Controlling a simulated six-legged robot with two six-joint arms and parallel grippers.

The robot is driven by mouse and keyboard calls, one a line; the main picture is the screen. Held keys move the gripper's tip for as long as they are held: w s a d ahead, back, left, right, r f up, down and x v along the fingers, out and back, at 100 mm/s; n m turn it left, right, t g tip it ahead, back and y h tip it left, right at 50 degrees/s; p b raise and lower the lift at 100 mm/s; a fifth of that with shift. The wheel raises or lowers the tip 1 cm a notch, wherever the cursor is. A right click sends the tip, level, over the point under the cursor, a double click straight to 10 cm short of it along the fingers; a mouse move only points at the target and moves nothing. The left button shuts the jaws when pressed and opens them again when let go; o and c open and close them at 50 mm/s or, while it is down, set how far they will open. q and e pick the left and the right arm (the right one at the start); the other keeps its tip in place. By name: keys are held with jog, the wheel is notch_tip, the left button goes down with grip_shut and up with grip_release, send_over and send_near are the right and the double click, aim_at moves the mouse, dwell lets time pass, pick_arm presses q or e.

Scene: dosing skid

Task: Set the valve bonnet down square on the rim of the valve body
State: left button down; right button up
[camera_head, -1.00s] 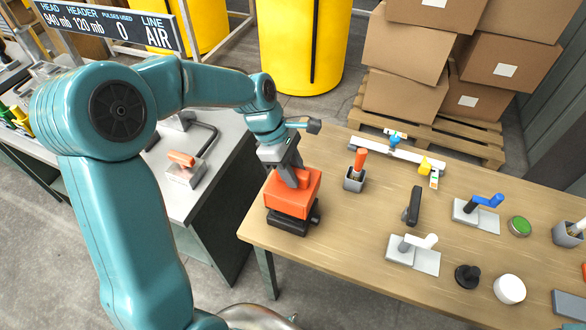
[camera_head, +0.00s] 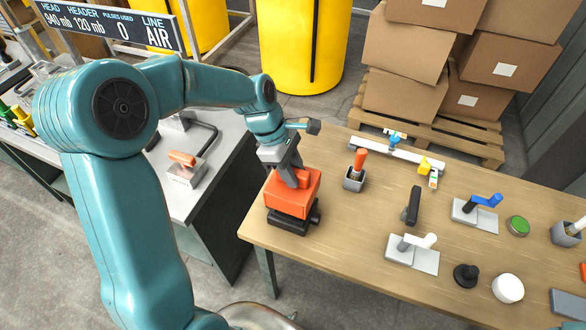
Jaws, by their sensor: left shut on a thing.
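The orange valve bonnet (camera_head: 291,192) is over the black valve body (camera_head: 290,222) at the left end of the wooden table. My left gripper (camera_head: 294,175) comes down from above and is shut on the bonnet's raised top part. The bonnet looks close to level and lines up roughly with the body below. Whether it touches the rim all round cannot be told, because the bonnet hides the rim. My right gripper is not in view.
A white-handled fixture (camera_head: 413,252), a black handle (camera_head: 411,206) and a blue-handled fixture (camera_head: 475,213) stand farther right. The table's front left edge is close to the valve body.

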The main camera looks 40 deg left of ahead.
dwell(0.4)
pick_arm(q)
jog(key=shift+f+b, duration=1.8)
jog(key=shift+f, duration=1.05)
jog(key=c, duration=0.7)
grip_release()
jog(key=v, duration=1.6)
jog(key=shift+a+r, duration=0.1)
jog(key=shift+a, duration=0.1)
